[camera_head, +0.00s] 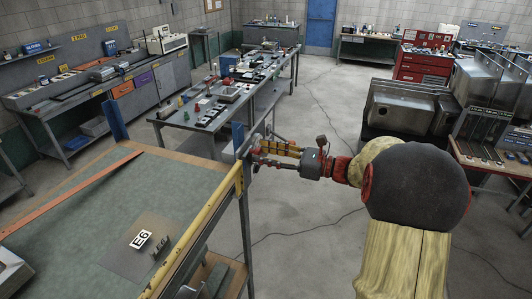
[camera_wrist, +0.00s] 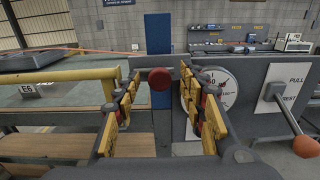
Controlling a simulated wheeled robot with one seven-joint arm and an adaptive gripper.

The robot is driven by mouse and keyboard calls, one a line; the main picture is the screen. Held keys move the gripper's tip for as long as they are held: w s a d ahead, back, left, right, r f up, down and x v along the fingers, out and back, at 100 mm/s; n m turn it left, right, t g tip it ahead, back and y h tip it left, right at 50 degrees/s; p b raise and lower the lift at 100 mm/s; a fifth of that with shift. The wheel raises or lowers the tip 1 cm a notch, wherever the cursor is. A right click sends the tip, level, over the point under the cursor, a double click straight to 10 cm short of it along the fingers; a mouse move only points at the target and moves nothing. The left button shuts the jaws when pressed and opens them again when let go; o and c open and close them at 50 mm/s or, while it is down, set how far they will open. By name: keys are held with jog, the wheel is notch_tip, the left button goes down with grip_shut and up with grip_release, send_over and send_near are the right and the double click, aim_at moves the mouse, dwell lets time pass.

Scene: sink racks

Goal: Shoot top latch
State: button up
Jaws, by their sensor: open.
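A red round knob (camera_wrist: 159,79) shows in the wrist view, in front of a dark bar on a grey metal post at the table corner. It is probably part of the top latch, but no label on it can be read. My gripper (camera_wrist: 161,76) is open, with yellow-padded fingers left and right of the knob. Whether the fingertips reach around the knob or stop short of it, I cannot tell. In the head view my gripper (camera_head: 257,152) is at the post (camera_head: 243,165) beside the green table's right corner, and it hides the knob there.
A round dial gauge (camera_wrist: 217,88) is behind the right finger. A lever with an orange ball (camera_wrist: 305,146) sticks out of a panel marked PULL and REST. A yellow rail (camera_head: 208,228) edges the table, which bears an E6 plate (camera_head: 142,240). Open floor (camera_head: 300,215) lies right.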

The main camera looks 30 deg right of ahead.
jog(key=shift+c, duration=0.6)
grip_shut()
